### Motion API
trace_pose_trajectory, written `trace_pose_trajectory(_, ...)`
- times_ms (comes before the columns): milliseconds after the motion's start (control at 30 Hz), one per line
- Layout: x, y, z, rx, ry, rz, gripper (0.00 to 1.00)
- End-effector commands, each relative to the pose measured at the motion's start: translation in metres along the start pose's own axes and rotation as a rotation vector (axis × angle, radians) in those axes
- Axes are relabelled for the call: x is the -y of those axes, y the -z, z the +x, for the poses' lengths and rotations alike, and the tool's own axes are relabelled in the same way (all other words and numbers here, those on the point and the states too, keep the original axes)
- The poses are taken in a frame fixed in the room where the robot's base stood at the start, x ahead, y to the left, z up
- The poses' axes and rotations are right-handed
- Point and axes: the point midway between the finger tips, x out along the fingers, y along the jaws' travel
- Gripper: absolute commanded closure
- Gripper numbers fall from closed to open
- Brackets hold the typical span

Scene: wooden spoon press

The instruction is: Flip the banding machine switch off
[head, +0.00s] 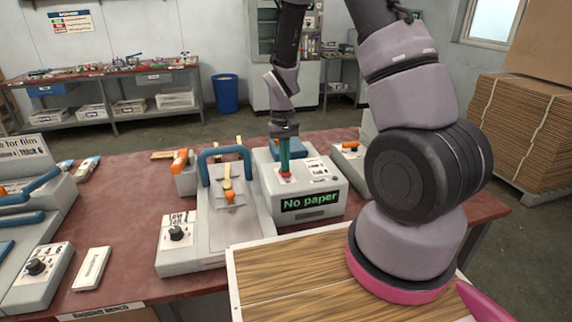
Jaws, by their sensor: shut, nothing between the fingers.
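The banding machine (264,203) is a light grey box on the red-topped bench, with a dark display reading "No paper" in green. A small red switch (286,178) shows on its top, left of some white labels with dark marks. My gripper (285,170) points straight down over the machine with its teal fingers shut and empty. The fingertips are at the red switch and partly cover it. I cannot tell whether they touch it or which way the switch is set.
Left of the machine stands a press with a blue handle (222,152) and a dark knob (177,233). An orange-topped device (182,177) is behind it. A wooden board (290,268) lies in front. Bare bench (125,205) shows further left.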

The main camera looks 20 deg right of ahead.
Motion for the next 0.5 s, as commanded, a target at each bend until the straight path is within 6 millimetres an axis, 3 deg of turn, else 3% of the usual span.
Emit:
trace_pose_trajectory(367,0.000,0.003,-0.003,-0.004,0.000,-0.002,1.00)
trace_pose_trajectory(500,0.000,0.003,-0.016,-0.008,0.000,-0.002,1.00)
